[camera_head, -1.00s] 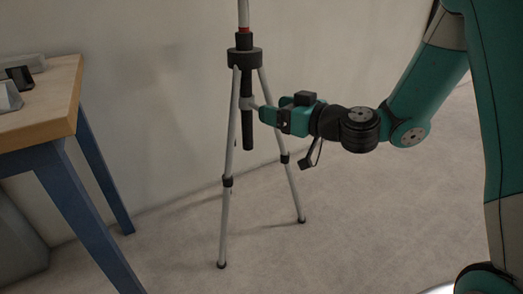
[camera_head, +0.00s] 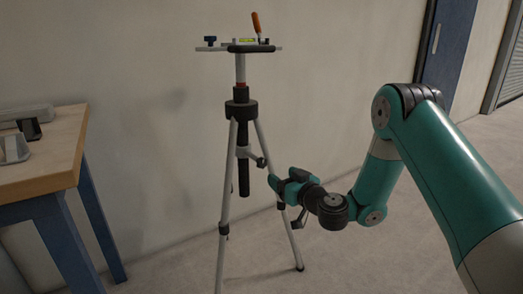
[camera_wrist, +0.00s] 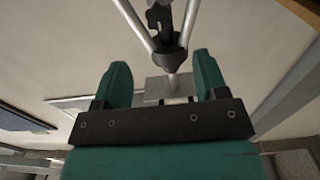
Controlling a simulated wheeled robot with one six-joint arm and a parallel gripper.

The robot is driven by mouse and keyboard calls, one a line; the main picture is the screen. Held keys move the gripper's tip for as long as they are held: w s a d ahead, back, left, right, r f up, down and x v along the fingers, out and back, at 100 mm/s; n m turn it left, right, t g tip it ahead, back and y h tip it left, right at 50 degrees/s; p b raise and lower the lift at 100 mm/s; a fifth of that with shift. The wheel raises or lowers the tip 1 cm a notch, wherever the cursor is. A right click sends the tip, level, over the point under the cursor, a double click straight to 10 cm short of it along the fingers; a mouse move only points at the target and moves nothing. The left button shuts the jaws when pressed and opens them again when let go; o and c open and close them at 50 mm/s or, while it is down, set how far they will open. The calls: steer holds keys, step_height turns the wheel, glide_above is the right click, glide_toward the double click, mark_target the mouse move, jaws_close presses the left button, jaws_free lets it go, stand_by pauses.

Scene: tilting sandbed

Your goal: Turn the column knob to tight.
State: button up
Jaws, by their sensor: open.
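A grey tripod (camera_head: 223,200) stands upright by the wall, with a black hub (camera_head: 240,110) where its legs meet. On its column, above the hub, is a dark collar (camera_head: 240,95) with a red band over it. A grey side arm (camera_head: 250,154) with a dark end sticks out to the right below the hub. I cannot tell for sure which part is the column knob. My gripper (camera_head: 272,181) is open, just right of and below the side arm's end, apart from it. In the wrist view, the tripod's hub (camera_wrist: 170,58) shows upside down beyond my empty fingers (camera_wrist: 162,64).
A small platform (camera_head: 210,49) tops the tripod, bearing a blue knob (camera_head: 210,40), a green level vial (camera_head: 246,40) and an orange handle (camera_head: 256,22). A wooden table (camera_head: 45,150) with blue legs stands left, holding grey items.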

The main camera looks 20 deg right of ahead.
mark_target(263, 163)
steer(key=p+x, duration=0.8)
steer(key=x, duration=0.3)
steer(key=shift+w, duration=0.15)
